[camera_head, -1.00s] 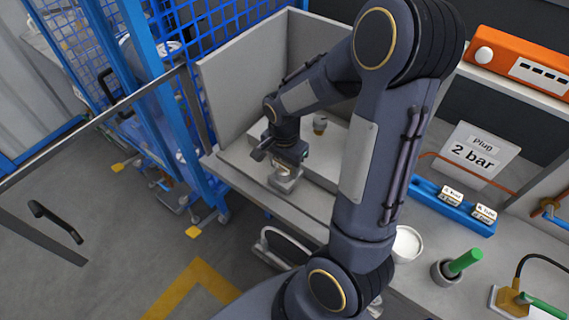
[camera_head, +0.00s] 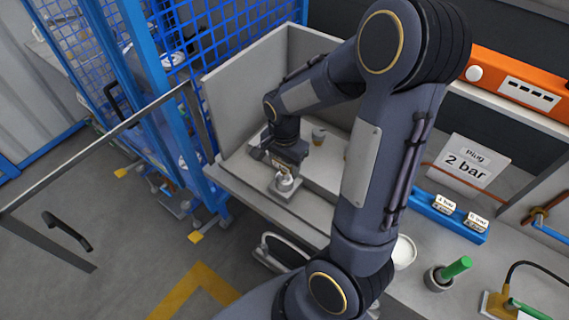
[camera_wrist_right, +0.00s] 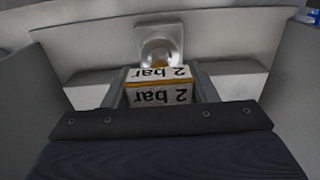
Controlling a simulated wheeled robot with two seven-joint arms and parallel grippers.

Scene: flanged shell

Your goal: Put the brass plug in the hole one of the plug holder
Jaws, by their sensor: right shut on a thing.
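My right gripper (camera_head: 287,160) is over the bench at the back left, close to a grey metal flanged part (camera_head: 286,184). In the right wrist view it is shut on a small block (camera_wrist_right: 160,88) with white "2 bar" faces and a brass-coloured edge; I cannot tell whether this is the brass plug. The flanged part, with a round opening (camera_wrist_right: 158,48), shows just beyond the block. Whether they touch is unclear. A blue holder (camera_head: 446,217) with two white-labelled slots lies at the right. My left gripper is out of view.
A small grey cylinder (camera_head: 318,136) stands behind the gripper. Grey panels (camera_head: 250,85) wall the bench's back left.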

